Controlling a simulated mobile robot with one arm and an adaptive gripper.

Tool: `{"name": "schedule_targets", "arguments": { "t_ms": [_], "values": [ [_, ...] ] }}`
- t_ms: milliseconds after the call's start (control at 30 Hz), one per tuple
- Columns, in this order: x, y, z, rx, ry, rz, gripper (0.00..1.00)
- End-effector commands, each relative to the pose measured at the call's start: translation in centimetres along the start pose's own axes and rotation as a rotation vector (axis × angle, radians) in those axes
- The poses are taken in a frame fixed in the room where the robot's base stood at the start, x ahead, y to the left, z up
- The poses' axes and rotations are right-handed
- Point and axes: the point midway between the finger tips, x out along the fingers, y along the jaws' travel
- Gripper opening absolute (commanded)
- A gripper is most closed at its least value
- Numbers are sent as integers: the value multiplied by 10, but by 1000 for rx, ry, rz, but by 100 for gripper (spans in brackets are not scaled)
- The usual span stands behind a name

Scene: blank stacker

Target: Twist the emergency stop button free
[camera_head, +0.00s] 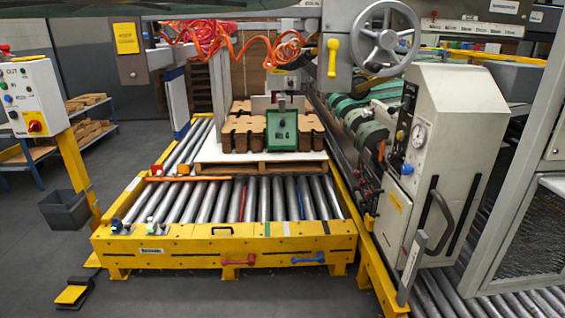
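A white control box (30,97) stands on a yellow post at the left edge. It carries several small coloured buttons. A larger red knob (35,126) sits low on its front face, and it looks like the emergency stop button. Another red knob (5,48) shows at the box's top left, near the picture edge. The picture is too small to tell whether either is pressed in. My gripper does not show in this view.
A yellow-framed roller conveyor (225,243) fills the middle, with stacked brown blanks (243,133) on a pallet. A grey bin (65,210) hangs on the post, and a foot pedal (73,293) lies below. A machine cabinet (455,150) stands right. Floor at front left is mostly clear.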

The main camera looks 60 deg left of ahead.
Motion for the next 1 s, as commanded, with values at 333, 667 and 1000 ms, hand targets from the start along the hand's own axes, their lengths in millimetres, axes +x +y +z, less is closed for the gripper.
{"name": "schedule_targets", "arguments": {
  "t_ms": [333,667,1000],
  "values": [
    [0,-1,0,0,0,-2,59],
    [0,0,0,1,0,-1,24],
    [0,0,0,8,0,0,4]
  ]
}}
